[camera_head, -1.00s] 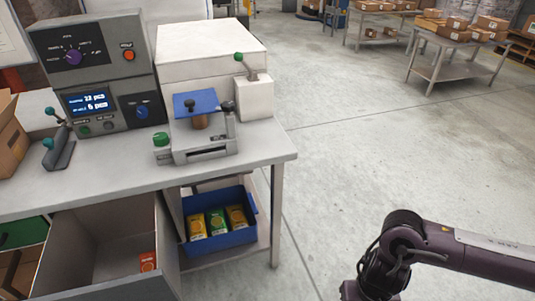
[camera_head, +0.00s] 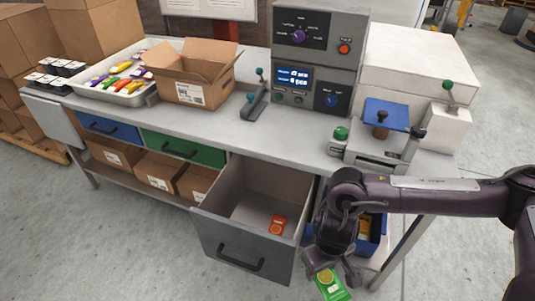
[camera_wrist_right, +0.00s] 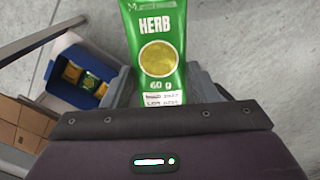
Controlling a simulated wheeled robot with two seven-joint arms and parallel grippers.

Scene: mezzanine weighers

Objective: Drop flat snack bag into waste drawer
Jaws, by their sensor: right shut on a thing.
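My right gripper (camera_head: 330,264) is shut on a green snack bag (camera_head: 332,284), just right of the open drawer and in front of the bench. The grey waste drawer (camera_head: 229,246) is pulled out below the bench. An orange snack bag (camera_head: 277,225) lies on its floor. My left gripper is not in view.
A blue bin (camera_head: 376,236) with snack bags stands on the lower shelf, partly hidden by my right arm. Blue (camera_head: 110,129) and green (camera_head: 183,149) drawers are shut to the left. A weighing console (camera_head: 318,60), an open carton (camera_head: 192,85) and a white tray (camera_head: 130,97) stand on the bench.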

